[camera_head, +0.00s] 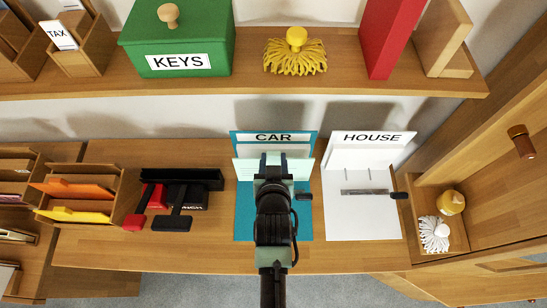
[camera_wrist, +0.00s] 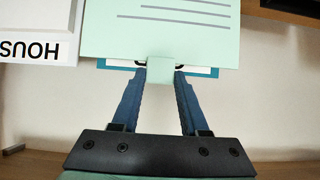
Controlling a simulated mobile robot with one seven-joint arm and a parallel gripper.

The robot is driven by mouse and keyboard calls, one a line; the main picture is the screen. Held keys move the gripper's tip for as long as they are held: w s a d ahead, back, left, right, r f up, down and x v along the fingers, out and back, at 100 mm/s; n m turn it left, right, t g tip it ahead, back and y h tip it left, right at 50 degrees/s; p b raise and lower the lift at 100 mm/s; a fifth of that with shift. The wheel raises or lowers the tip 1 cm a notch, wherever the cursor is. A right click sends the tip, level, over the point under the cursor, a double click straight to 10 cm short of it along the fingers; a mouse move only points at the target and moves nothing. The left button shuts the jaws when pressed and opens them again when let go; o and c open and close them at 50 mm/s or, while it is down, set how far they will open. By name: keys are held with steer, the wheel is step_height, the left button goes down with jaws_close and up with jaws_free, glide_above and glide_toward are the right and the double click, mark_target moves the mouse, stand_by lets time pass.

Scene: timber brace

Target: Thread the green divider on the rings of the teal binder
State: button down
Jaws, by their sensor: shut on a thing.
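The teal binder (camera_head: 245,222), labelled CAR, lies open on the desk in the head view, its lid raised at the back. The green divider (camera_head: 243,168) is a pale mint sheet over the binder, partly covered by my arm. In the wrist view the divider (camera_wrist: 160,30) fills the top middle, with printed lines and a small tab. My gripper (camera_wrist: 160,74) is shut on that tab; it also shows in the head view (camera_head: 273,157). A teal edge of the binder (camera_wrist: 204,71) shows behind the divider. The rings are mostly hidden, so I cannot tell whether they pass through the divider.
A white HOUSE binder (camera_head: 362,215) lies open to the right. A black and red hole punch (camera_head: 180,190) stands left of the teal binder, beside a file sorter (camera_head: 110,178). A shelf (camera_head: 215,88) above holds a green KEYS box (camera_head: 178,35). A wooden tray (camera_head: 425,245) is at right.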

steer(key=shift+r, duration=0.15)
steer(key=shift+s+f+b, duration=0.1)
steer(key=shift+f+b, duration=0.25)
steer(key=shift+f, duration=0.15)
steer(key=shift+f+b, duration=1.8)
steer(key=shift+f, duration=0.75)
steer(key=shift+w+b, duration=0.9)
steer(key=shift+w, duration=1.65)
stand_by(0.7)
steer(key=shift+g+p, duration=0.4)
steer(key=shift+p, duration=0.4)
stand_by(0.7)
